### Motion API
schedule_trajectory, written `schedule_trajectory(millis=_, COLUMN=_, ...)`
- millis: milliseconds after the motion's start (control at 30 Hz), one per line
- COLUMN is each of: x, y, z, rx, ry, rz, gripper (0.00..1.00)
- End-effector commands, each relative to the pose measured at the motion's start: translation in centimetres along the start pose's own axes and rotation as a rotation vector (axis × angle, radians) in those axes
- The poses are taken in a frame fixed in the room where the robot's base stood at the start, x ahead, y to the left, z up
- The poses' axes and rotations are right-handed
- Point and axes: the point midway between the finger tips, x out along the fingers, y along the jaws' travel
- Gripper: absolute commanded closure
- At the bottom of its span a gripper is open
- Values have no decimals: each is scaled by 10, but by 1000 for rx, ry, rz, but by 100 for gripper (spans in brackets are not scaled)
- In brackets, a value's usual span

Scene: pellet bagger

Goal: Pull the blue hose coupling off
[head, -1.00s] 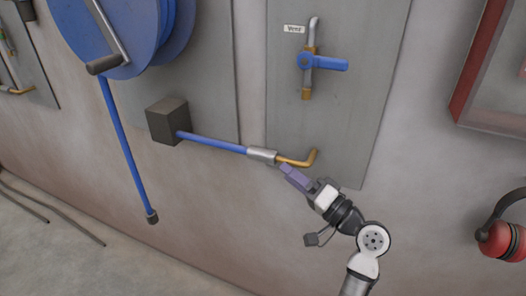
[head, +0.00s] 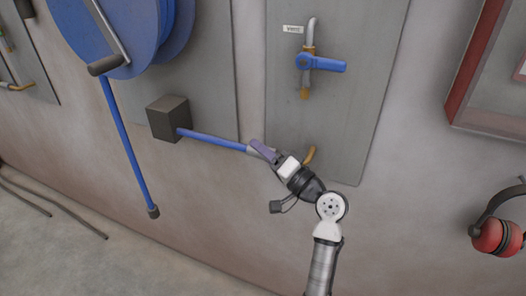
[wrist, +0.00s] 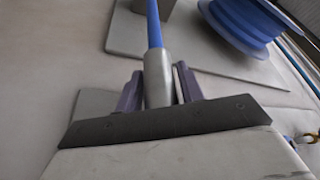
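The blue hose coupling is a grey metal sleeve (wrist: 157,78) on the end of a blue hose (head: 212,139). In the wrist view it lies between the two purple fingers of my gripper (wrist: 158,90), with a narrow gap seeming to show on the right side. The fingers look open around it. In the head view my gripper (head: 260,149) covers most of the coupling. The bent brass pipe (head: 310,156) shows just right of my gripper, and its joint with the coupling is hidden.
A dark box (head: 168,118) on the wall holds the hose's other end. A blue hose reel (head: 112,35) hangs upper left, with a second hose (head: 128,145) hanging down. A blue-handled vent valve (head: 322,63) is above. Red ear defenders (head: 496,237) hang at right.

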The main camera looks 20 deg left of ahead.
Motion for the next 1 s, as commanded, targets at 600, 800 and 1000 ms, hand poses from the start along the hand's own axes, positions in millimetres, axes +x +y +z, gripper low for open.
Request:
schedule_trajectory(millis=600, x=20, y=0, z=8, rx=1, ry=-2, rz=-1, gripper=100)
schedule_trajectory(millis=800, x=45, y=0, z=18, rx=0, ry=0, rz=0, gripper=100)
schedule_trajectory(millis=1000, x=46, y=0, z=18, rx=-1, ry=1, rz=0, gripper=100)
